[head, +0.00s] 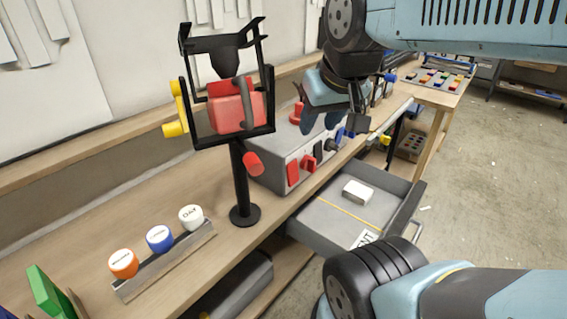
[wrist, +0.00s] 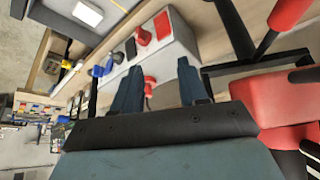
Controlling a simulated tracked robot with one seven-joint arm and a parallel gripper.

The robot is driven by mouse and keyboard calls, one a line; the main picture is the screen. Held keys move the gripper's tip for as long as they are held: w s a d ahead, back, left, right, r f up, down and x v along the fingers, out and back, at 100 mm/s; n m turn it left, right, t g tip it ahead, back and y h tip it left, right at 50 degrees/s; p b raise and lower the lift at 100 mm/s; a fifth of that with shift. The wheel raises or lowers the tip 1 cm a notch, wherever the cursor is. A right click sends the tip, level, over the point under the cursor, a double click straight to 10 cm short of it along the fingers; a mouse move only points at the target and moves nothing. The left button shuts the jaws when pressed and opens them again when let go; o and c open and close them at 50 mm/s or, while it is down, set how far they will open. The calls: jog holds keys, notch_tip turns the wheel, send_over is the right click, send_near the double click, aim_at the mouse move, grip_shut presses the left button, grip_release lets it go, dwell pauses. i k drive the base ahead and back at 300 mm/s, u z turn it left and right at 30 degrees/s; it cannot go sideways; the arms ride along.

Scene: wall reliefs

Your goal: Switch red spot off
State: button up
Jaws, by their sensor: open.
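A red spot lamp (head: 232,108) hangs in a black frame on a black stand on the bench. Part of it shows in the wrist view (wrist: 278,100), at the right beside my gripper. A grey box (head: 270,163) stands behind the lamp stand. It bears red switches (head: 293,173) on its front and a red knob (head: 297,113) on top. In the wrist view, red switches (wrist: 163,25) show beyond my fingers. My gripper (head: 321,124) is open and empty above the box. In the wrist view, my gripper (wrist: 158,82) has its fingers apart. I cannot tell whether the lamp is lit.
An open grey drawer (head: 330,222) holding a white block (head: 358,193) juts out below the box. Orange (head: 123,264), blue (head: 159,238) and white (head: 190,217) buttons stand on the bench at front left.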

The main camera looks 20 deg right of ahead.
aim_at(292, 172)
jog(key=z, duration=0.35)
jog(key=k, duration=1.2)
jog(key=u, duration=0.25)
jog(key=i, duration=0.5)
jog(key=z, duration=0.1)
